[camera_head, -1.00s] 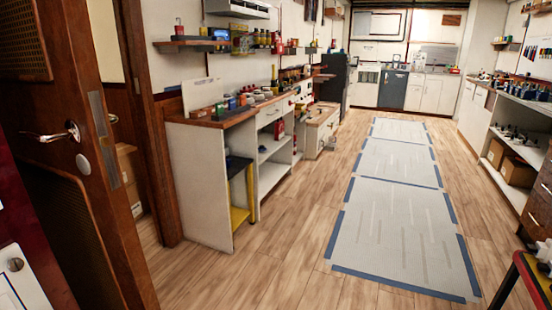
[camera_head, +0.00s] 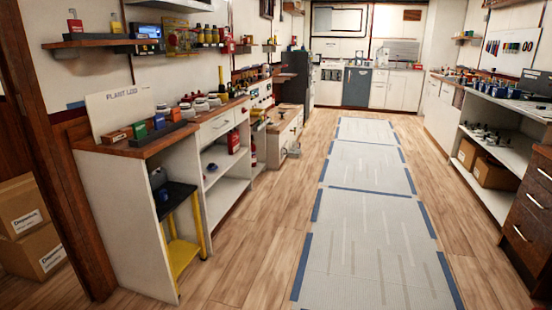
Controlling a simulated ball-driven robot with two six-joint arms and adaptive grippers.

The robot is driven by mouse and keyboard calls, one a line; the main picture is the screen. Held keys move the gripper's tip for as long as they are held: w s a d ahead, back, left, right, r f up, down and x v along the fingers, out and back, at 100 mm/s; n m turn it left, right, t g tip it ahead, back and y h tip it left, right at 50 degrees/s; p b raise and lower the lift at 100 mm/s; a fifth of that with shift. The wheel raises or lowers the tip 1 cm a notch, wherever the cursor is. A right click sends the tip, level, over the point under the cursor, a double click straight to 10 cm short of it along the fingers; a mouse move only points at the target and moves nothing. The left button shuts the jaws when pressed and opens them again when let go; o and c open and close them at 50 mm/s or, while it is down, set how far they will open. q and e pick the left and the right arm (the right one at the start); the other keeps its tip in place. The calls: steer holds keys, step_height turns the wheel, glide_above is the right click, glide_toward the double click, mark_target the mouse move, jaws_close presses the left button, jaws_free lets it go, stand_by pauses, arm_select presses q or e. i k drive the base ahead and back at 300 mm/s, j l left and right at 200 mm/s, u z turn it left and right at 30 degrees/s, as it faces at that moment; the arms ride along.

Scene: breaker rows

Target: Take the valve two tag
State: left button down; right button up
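The valve two tag cannot be made out from here. Several small coloured blocks, brown, green and blue (camera_head: 139,131), sit in a row on the near end of the left wooden counter (camera_head: 150,143), in front of a white board reading "PLANT LOG" (camera_head: 118,108). Several white-and-red round items (camera_head: 201,104) stand further along this counter; they are too small to identify. Small coloured tags or tools hang on a white board (camera_head: 512,45) on the right wall. Neither of my grippers is in view.
A grey floor mat (camera_head: 372,225) edged with blue tape runs down the clear aisle. A yellow-legged stand (camera_head: 182,255) is at the left counter's end. Cardboard boxes (camera_head: 38,255) lie left of the doorway. Drawers (camera_head: 527,205) and a long bench (camera_head: 500,100) line the right side.

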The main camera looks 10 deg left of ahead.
mark_target(116, 26)
steer(key=i+j+u, duration=0.15)
steer(key=i+u, duration=0.7)
steer(key=i+l+u, duration=0.25)
steer(key=i+u, duration=0.2)
steer(key=i, duration=0.05)
